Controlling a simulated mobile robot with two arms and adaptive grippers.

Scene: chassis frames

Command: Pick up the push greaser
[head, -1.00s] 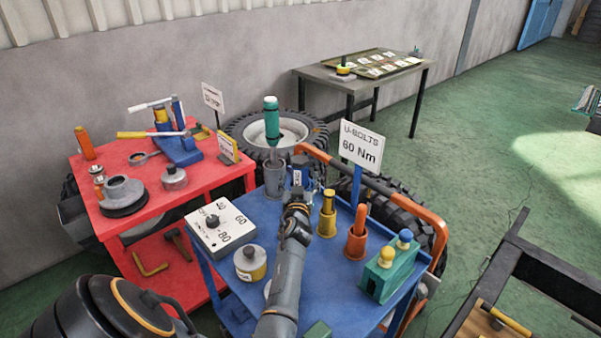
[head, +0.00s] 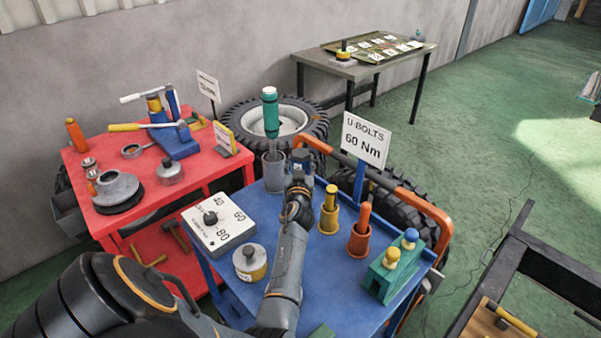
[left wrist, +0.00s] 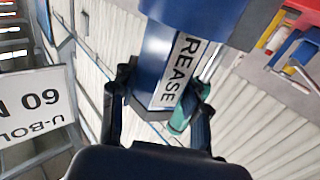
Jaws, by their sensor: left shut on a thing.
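The push greaser is a blue body with a white label reading "REASE" in the left wrist view (left wrist: 155,50). It stands between the two dark fingers of my left gripper (left wrist: 162,88), which is shut on it. In the head view my left gripper (head: 300,168) is over the far part of the blue trolley (head: 318,270), just right of the grey cup. There the gripper and wrist hide most of the greaser, and I cannot tell whether it touches the trolley top. My right gripper is not in view.
A grey cup (head: 273,172) with a teal-handled tool (head: 270,110) stands close left of the gripper. Yellow (head: 329,215) and orange (head: 359,240) holders and a "60 Nm" sign (head: 365,141) stand to the right. A loaded red trolley (head: 205,172) is at left.

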